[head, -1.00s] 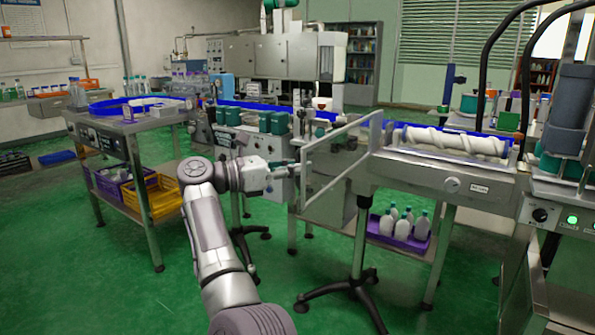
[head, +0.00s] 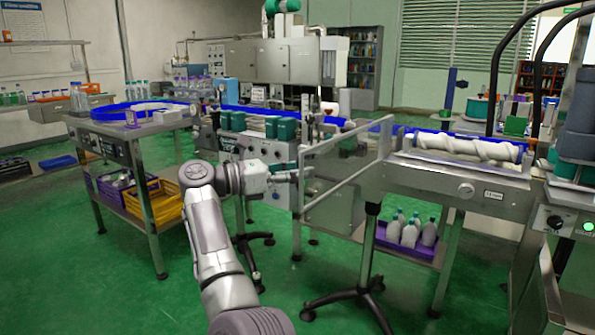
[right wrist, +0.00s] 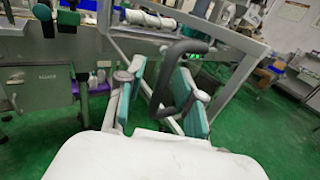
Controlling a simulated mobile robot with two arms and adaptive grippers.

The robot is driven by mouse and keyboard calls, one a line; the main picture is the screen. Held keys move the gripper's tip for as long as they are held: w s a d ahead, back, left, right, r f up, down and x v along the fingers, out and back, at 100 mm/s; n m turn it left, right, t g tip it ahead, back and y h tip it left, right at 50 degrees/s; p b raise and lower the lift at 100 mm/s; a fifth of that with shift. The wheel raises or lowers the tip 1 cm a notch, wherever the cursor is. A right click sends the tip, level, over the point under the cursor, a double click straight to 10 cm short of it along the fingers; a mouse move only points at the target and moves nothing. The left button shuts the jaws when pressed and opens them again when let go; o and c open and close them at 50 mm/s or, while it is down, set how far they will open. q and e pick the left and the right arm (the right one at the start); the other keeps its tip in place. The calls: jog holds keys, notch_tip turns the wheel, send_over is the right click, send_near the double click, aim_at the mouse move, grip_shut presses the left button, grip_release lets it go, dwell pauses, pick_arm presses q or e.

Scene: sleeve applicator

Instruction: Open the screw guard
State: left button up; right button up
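The screw guard (head: 338,178) is a clear panel in a light grey frame. It stands swung out from the left end of the screw machine, so the white screw (head: 465,147) is uncovered in the head view. My right gripper (head: 303,174) is at the guard's left, outer edge. In the right wrist view, the guard frame (right wrist: 236,82) carries a dark looped handle (right wrist: 185,78). My right gripper (right wrist: 160,82) has its teal-padded fingers apart, with part of the handle between them and visible gaps. My left gripper is not in view.
A purple crate of bottles (head: 408,241) sits under the machine (head: 440,183). A wheeled stand base (head: 345,293) is on the floor below the guard. A table (head: 130,128) with crates is at left. Green floor (head: 150,305) is open in front of it.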

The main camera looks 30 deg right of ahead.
jog(key=v, duration=1.2)
dwell(0.6)
